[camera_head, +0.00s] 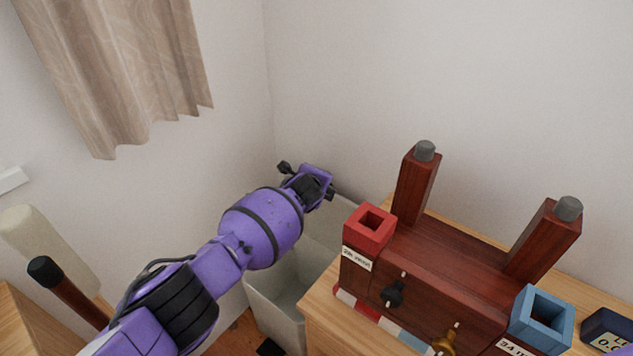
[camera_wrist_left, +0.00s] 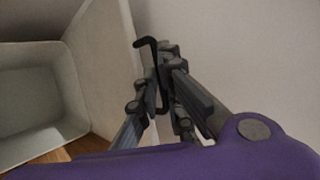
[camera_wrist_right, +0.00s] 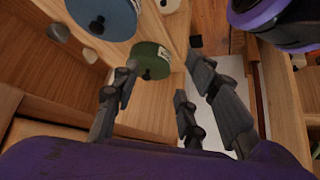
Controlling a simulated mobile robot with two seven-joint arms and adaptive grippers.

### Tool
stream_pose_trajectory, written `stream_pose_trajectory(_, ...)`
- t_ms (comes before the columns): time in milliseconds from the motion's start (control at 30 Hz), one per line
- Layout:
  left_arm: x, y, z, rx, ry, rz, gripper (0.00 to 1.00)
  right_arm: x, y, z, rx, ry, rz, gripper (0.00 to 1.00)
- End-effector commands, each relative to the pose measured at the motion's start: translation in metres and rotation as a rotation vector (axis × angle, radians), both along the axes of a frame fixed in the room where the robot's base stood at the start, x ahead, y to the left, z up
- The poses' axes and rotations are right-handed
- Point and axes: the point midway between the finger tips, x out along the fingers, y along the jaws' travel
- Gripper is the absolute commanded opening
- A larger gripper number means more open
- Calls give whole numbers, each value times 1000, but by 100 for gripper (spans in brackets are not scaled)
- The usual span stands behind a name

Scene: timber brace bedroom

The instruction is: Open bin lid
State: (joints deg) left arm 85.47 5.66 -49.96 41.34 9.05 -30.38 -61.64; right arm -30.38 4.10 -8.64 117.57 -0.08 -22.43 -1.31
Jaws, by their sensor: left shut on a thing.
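The pale grey bin (camera_head: 276,309) stands on the floor in the corner, left of the wooden table. Its inside shows in the head view and at the left of the left wrist view (camera_wrist_left: 38,98). The lid (camera_wrist_left: 103,45) is a pale panel raised to about upright beside the bin's opening. A thin black hooked handle (camera_wrist_left: 147,42) shows by the lid. My left gripper (camera_head: 318,188) is above the bin's far side, shut on the handle (camera_wrist_left: 160,85); the exact contact is partly hidden by the fingers. My right gripper (camera_wrist_right: 158,78) is open and empty, away from the bin.
A dark red wooden device (camera_head: 440,262) with two posts stands on the wooden table (camera_head: 318,308), close right of the bin. A beige curtain (camera_head: 120,65) hangs at upper left. A mallet (camera_head: 45,245) is at left. A green spool (camera_wrist_right: 150,61) is near my right gripper.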

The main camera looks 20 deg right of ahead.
Motion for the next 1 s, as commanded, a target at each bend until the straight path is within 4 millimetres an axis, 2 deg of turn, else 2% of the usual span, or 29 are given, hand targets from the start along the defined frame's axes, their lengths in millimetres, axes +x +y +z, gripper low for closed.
stream_pose_trajectory(33,2,-3,7,-7,-9,-4,0,-1,0,0,1,2,-1,40)
stream_pose_trajectory(200,2,-3,8,-8,-10,-5,0,-4,0,0,0,6,-2,40)
stream_pose_trajectory(233,2,-4,8,-8,-10,-5,11,-4,0,0,0,6,-2,40)
stream_pose_trajectory(333,2,-3,8,-8,-10,-5,24,-4,0,0,0,7,-2,40)
stream_pose_trajectory(367,2,-3,7,-7,-10,-5,26,-4,0,0,-1,7,-2,40)
stream_pose_trajectory(767,-1,-1,6,-4,-6,-4,26,-2,0,0,0,3,-1,40)
stream_pose_trajectory(1000,-17,8,16,-5,-5,-3,26,-2,0,0,0,4,-1,40)
